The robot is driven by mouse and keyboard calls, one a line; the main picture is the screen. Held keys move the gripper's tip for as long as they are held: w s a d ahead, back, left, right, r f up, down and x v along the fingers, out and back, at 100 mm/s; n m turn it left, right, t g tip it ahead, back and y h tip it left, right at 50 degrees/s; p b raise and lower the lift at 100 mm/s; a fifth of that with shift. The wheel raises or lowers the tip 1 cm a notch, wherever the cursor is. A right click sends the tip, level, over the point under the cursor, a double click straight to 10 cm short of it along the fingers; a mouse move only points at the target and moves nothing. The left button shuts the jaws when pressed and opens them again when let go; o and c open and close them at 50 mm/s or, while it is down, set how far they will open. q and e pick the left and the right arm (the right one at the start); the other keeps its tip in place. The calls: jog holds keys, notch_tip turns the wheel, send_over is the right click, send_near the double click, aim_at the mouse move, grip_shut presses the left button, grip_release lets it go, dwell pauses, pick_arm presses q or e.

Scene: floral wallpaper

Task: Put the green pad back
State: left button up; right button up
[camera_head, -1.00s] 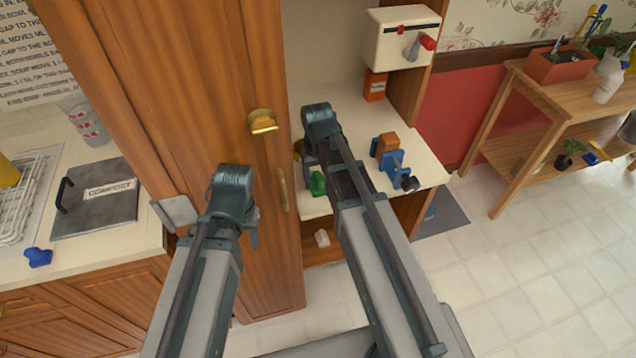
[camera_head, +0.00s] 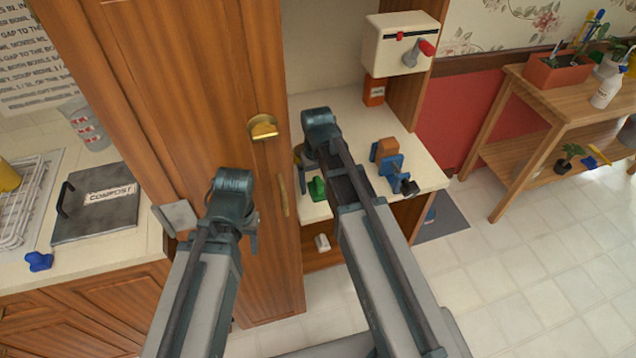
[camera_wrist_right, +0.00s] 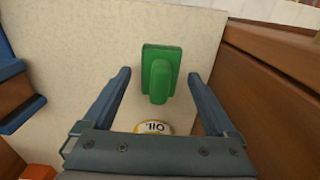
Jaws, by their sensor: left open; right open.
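The green pad (camera_head: 317,188), a block with a raised grip, is on the cream counter beside the tall wooden cabinet. In the right wrist view, the green pad (camera_wrist_right: 161,72) is ahead of my right gripper (camera_wrist_right: 158,80). That gripper is open and empty, with one finger on each side of the pad's line and no visible contact. In the head view my right arm hides most of that gripper. My left gripper (camera_head: 230,200) is in front of the cabinet door, open, with its fingers mostly hidden by its wrist.
A round item labelled OIL (camera_wrist_right: 154,128) shows between my right fingers. A blue and brown device (camera_head: 388,160) stands right of my right arm. A cream box with a red-knobbed crank (camera_head: 400,45) is above the counter. The cabinet (camera_head: 190,100) stands close on the left.

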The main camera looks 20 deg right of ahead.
aim_at(318, 181)
pick_arm(q)
notch_tip(318, 181, up, 12)
jog(key=p, duration=1.1)
pick_arm(e)
notch_tip(318, 181, up, 12)
pick_arm(q)
jog(key=shift+f, duration=0.15)
pick_arm(e)
jog(key=shift+f, duration=0.15)
